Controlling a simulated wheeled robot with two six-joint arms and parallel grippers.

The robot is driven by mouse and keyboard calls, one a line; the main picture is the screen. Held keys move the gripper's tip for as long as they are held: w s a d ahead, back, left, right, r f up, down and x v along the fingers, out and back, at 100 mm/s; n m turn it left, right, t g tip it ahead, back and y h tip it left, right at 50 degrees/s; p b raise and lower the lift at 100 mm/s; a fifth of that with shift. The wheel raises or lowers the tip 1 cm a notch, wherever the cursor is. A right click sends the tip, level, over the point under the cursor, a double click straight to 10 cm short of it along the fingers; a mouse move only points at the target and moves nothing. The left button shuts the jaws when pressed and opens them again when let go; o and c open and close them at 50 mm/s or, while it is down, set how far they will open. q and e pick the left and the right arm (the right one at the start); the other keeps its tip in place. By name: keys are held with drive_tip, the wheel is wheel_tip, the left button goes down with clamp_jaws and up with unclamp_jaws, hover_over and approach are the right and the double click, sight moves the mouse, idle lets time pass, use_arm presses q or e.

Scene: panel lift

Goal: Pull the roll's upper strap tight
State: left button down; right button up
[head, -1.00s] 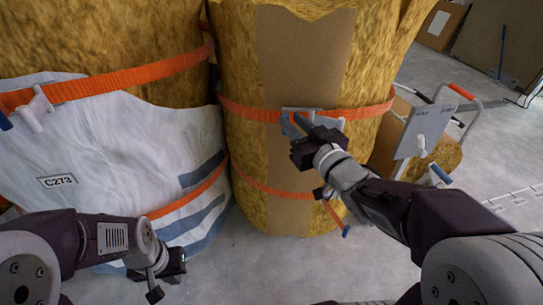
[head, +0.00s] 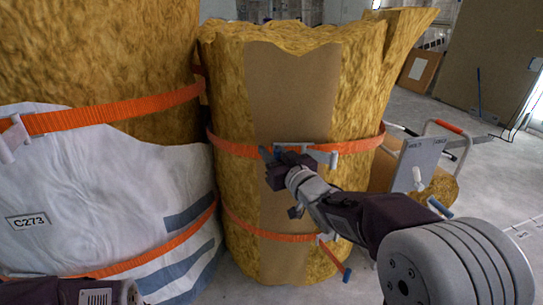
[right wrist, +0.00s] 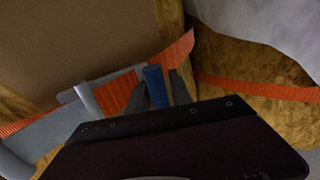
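The roll (head: 228,90) is yellow insulation with a brown paper strip down its front, standing upright. Its upper orange strap (head: 230,145) runs around it through a grey buckle (head: 322,156) at the front, which also shows in the right wrist view (right wrist: 88,100). The strap's blue pull end (right wrist: 154,84) lies between the two fingers of my right gripper (right wrist: 160,92), close against both. In the head view my right gripper (head: 270,160) is at the left end of the buckle and hides part of it. My left gripper is out of view; only its arm shows at bottom left.
A lower orange strap (head: 262,232) with a hanging blue-ended tail (head: 335,262) circles the roll. A white-wrapped bundle marked C273 (head: 110,190) stands close at the left. A grey panel (head: 417,160) and a cart with a red handle (head: 448,127) are at the right.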

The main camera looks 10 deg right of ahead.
clamp_jaws()
idle(1.4)
